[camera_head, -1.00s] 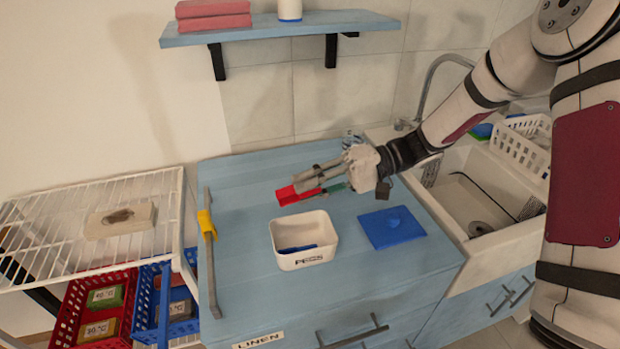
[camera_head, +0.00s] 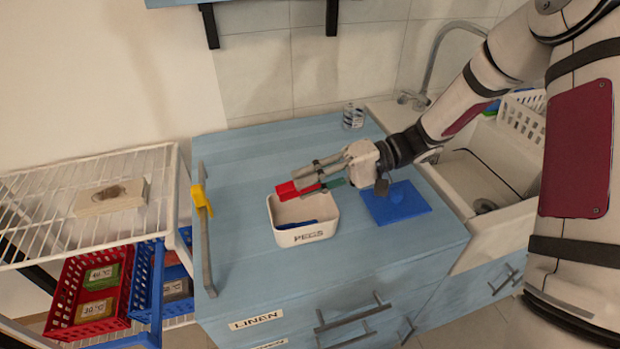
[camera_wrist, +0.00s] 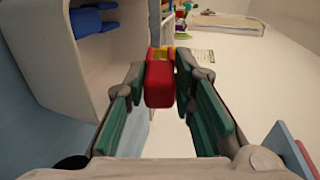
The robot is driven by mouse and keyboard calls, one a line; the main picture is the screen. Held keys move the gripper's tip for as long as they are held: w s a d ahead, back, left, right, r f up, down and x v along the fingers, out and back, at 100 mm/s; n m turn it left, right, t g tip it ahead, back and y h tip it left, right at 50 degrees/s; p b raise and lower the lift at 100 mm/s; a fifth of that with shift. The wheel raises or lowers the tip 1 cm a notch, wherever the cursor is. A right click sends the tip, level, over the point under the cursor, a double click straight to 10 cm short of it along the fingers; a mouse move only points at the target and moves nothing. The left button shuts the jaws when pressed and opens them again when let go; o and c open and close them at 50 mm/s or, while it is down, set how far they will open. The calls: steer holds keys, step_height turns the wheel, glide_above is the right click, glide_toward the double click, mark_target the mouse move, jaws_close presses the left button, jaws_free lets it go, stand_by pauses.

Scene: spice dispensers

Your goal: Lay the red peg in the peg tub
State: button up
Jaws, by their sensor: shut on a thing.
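The red peg (camera_head: 287,191) is held between the fingertips of my gripper (camera_head: 312,178), which is shut on it. It also shows in the wrist view (camera_wrist: 159,84), clasped at the finger ends. The white peg tub (camera_head: 306,236), marked PEGS, stands on the blue counter. In the head view the peg appears over the tub's back left rim; its exact height is hard to tell. A blue peg (camera_head: 296,225) lies inside the tub, and blue pegs (camera_wrist: 92,18) show there in the wrist view.
A blue lid (camera_head: 392,205) lies on the counter (camera_head: 240,165) right of the tub. A yellow peg (camera_head: 201,200) is on the rail at the left. A clear glass (camera_head: 353,116) stands at the back. The sink is at the right, a wire rack (camera_head: 60,190) at the left.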

steer(key=o, duration=0.9)
steer(key=shift+d, duration=0.15)
steer(key=v, duration=1.1)
steer(key=shift+w+d+r, duration=0.15)
steer(key=shift+d+r, duration=0.05)
steer(key=shift+d, duration=0.15)
